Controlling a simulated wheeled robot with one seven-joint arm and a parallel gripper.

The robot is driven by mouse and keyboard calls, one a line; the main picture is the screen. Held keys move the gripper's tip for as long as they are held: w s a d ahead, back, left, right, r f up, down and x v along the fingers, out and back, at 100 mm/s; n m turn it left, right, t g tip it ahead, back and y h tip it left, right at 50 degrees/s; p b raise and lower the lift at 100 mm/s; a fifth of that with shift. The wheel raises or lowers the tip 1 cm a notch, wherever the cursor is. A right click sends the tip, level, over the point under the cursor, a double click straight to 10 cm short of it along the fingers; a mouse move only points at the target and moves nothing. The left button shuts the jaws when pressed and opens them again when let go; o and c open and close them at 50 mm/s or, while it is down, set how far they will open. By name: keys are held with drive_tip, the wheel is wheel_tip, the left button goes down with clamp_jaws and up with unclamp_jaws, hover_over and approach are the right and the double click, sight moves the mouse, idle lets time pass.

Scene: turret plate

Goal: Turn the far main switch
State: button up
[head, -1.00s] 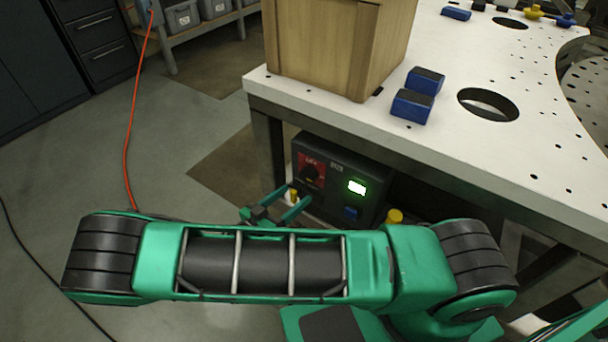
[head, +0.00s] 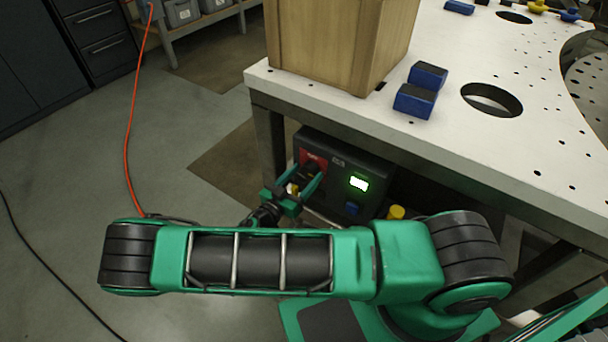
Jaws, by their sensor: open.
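A dark control box (head: 370,163) sits under the white table. A red plate with a dark rotary switch (head: 313,165) is on the left of its front face, beside a lit green-white display (head: 359,184) and a blue button or knob (head: 352,208). My gripper (head: 304,184) is open, its two green fingers pointing at the switch. The fingertips are close to the switch and partly cover it; I cannot tell whether they touch it. Only one such switch shows.
The white perforated table (head: 480,150) overhangs the box, with a leg (head: 270,145) at the left. A wooden crate (head: 335,45) and blue blocks (head: 414,101) stand on top. A yellow knob (head: 396,212) is right of the box. An orange cable (head: 131,130) runs over open floor.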

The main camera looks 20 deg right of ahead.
drive_tip(key=shift+w+d, duration=0.25)
drive_tip(key=shift+d, duration=0.1)
drive_tip(key=c, duration=1.1)
drive_tip(key=shift+o, duration=0.2)
